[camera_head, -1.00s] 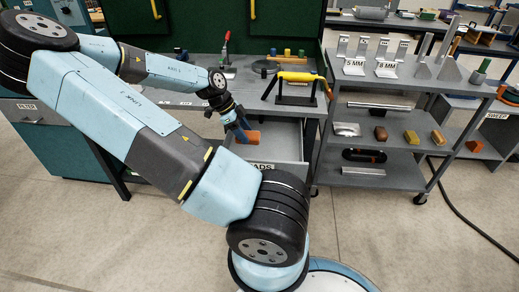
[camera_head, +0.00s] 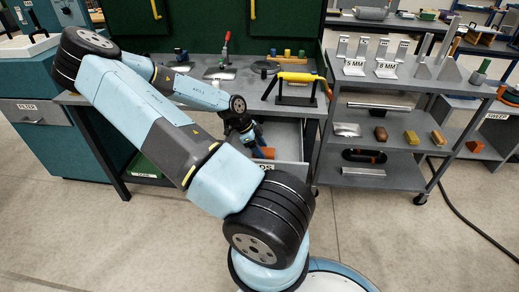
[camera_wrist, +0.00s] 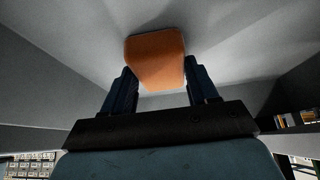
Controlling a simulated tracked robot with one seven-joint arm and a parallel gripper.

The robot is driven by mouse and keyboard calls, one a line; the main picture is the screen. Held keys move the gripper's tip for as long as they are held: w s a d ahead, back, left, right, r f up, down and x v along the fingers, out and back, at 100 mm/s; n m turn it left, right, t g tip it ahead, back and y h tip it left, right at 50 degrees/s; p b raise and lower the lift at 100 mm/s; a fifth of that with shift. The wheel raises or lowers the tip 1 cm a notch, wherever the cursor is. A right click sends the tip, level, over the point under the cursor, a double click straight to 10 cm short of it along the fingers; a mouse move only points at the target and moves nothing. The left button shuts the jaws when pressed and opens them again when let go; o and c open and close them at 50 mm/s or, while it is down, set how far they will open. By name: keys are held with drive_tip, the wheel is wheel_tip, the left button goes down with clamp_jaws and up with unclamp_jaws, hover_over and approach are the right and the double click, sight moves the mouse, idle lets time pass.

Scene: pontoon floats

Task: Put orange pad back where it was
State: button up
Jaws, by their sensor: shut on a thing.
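The orange pad (camera_head: 267,153) is between the fingers of my gripper (camera_head: 259,146), which is shut on it. In the wrist view the pad (camera_wrist: 157,60) sticks out past the fingertips, with grey drawer surfaces around it. The open grey drawer (camera_head: 291,144) sticks out under the workbench. Its front label is partly hidden by my arm; "DS" shows. The pad is low over or inside the drawer; I cannot tell whether it touches the drawer floor.
The workbench (camera_head: 190,99) holds a yellow-handled tool (camera_head: 298,77) on a black stand. On the right, a grey shelf cart (camera_head: 350,114) carries metal brackets and several blocks and pads. Clear floor (camera_head: 400,245) lies in front. A black cable crosses the floor at right.

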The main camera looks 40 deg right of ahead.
drive_tip(key=o, duration=1)
drive_tip(key=v, duration=1.2)
drive_tip(key=s+a+r+n+t+y, duration=0.1)
drive_tip(key=a+r+n+t+y, duration=0.15)
drive_tip(key=a+r+n, duration=0.4)
drive_tip(key=s+a+r+n+t+y, duration=0.1)
drive_tip(key=a+r+n+y, duration=0.3)
drive_tip(key=a+n, duration=0.45)
drive_tip(key=s+a+r+n+t, duration=0.2)
drive_tip(key=s+a+r+n, duration=0.1)
drive_tip(key=r, duration=0.4)
drive_tip(key=s+a+r+n+t+h, duration=0.1)
drive_tip(key=s+a+r+n+t, duration=0.1)
drive_tip(key=s+a+r+n, duration=0.2)
drive_tip(key=s+a+r+n+t+h, duration=0.1)
drive_tip(key=s+a+r+n+t, duration=0.1)
drive_tip(key=s+a+r+n, duration=0.2)
drive_tip(key=shift+s+a+r+n+t+h, duration=0.1)
drive_tip(key=shift+s+r+n, duration=0.2)
drive_tip(key=shift+s+r, duration=0.45)
drive_tip(key=shift+s+r+n+t+h, duration=0.15)
drive_tip(key=shift+s+r+n, duration=0.2)
drive_tip(key=shift+r, duration=0.75)
drive_tip(key=shift+s+a+r+n+t, duration=0.1)
drive_tip(key=shift+s+r+n, duration=0.15)
drive_tip(key=shift+s+r, duration=0.5)
